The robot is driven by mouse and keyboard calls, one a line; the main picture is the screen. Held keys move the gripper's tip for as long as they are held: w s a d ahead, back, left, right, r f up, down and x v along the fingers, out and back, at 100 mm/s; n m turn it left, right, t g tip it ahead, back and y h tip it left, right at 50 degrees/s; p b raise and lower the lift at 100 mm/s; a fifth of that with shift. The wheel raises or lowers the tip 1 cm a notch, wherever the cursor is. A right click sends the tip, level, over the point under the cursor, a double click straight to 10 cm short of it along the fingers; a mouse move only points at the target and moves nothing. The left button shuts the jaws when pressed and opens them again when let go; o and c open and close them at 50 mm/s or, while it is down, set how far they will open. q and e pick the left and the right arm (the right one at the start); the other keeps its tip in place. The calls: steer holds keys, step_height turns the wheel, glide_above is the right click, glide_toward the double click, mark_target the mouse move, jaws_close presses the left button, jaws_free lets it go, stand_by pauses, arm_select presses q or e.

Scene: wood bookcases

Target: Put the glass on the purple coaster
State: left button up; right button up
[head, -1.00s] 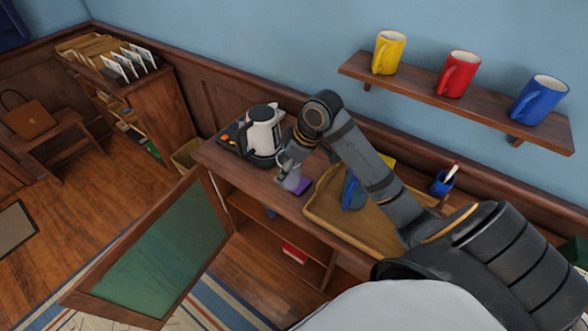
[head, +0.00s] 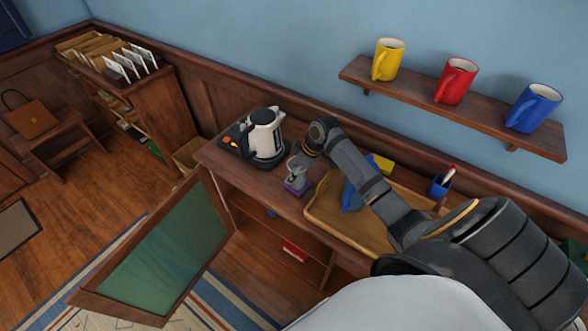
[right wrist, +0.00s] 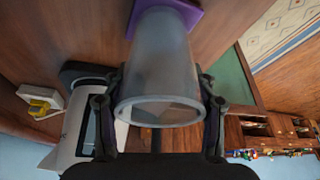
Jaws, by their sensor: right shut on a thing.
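The glass (right wrist: 160,65) is clear and hollow, with its open rim facing my right wrist camera. My right gripper (head: 295,167) is shut on it, one finger on each side. The purple coaster (right wrist: 192,18) lies on the wooden cabinet top, and it also shows in the head view (head: 297,190). The far end of the glass is at the coaster, overlapping it in the right wrist view. I cannot tell whether the base touches the coaster. In the head view the gripper covers most of the glass. My left gripper is not in view.
A white and black kettle (head: 264,135) stands just left of the coaster. A wooden tray (head: 345,230) with a blue item (head: 351,196) lies to the right under my right arm. Mugs stand on the wall shelf (head: 440,105).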

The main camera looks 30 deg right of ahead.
steer(key=shift+f, duration=0.1)
steer(key=o, duration=1.3)
steer(key=shift+r, duration=0.2)
steer(key=b+v, duration=0.1)
steer(key=v, duration=1)
steer(key=shift+s+d, duration=0.1)
steer(key=shift+d, duration=0.05)
steer(key=shift+s+r, duration=0.1)
steer(key=shift+r, duration=0.3)
